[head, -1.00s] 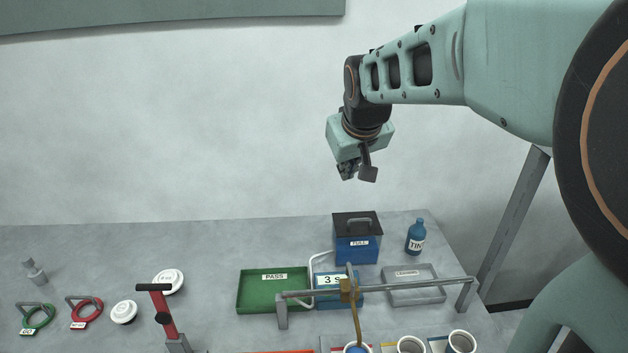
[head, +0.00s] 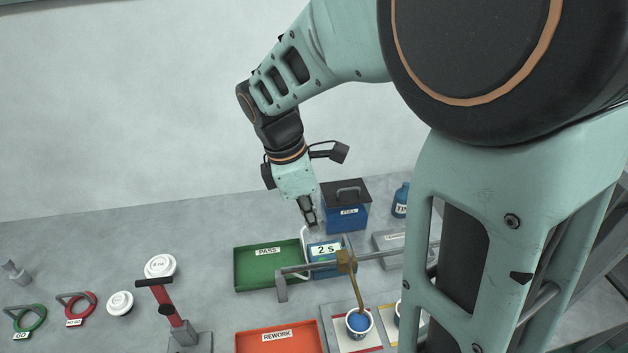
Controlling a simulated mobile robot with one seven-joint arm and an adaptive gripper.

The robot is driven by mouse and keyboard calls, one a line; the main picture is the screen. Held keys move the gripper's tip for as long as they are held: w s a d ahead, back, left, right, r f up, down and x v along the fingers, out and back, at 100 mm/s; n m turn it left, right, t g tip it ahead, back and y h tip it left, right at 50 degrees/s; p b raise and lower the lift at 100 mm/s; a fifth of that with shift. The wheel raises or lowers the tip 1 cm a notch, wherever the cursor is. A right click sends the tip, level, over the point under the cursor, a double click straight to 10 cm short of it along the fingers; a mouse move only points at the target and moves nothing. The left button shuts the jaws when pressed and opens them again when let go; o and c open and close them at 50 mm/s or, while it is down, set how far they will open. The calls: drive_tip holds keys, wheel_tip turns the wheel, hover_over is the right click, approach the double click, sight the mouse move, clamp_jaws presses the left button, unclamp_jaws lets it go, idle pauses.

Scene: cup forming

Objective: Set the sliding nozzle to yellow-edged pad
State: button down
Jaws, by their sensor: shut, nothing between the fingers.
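The sliding nozzle is a brass block (head: 346,261) on a grey rail (head: 390,252), with a brass tube (head: 358,290) hanging down. Its tip is over a cup with blue contents (head: 359,325) on the red-edged pad (head: 343,340). The yellow-edged pad (head: 388,314) is to the right, partly hidden by my arm, with only a sliver of its cup (head: 398,313) showing. My gripper (head: 311,224) is shut and empty. It appears above the table behind the rail, up and left of the nozzle in the picture, apart from it.
A blue box with a display reading "2 S" (head: 325,250) stands behind the rail. A green PASS tray (head: 267,284) is left of it, an orange REWORK tray (head: 277,337) in front. A blue lidded box (head: 346,212) is behind. A red-handled stand (head: 170,310) is at left.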

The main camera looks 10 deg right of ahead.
drive_tip(key=x, duration=0.6)
drive_tip(key=shift+d+f+p, duration=0.2)
drive_tip(key=shift+d, duration=0.75)
drive_tip(key=shift+d+f+p, duration=0.15)
drive_tip(key=shift+d+f, duration=0.1)
drive_tip(key=shift+d, duration=0.75)
drive_tip(key=shift+d, duration=0.1)
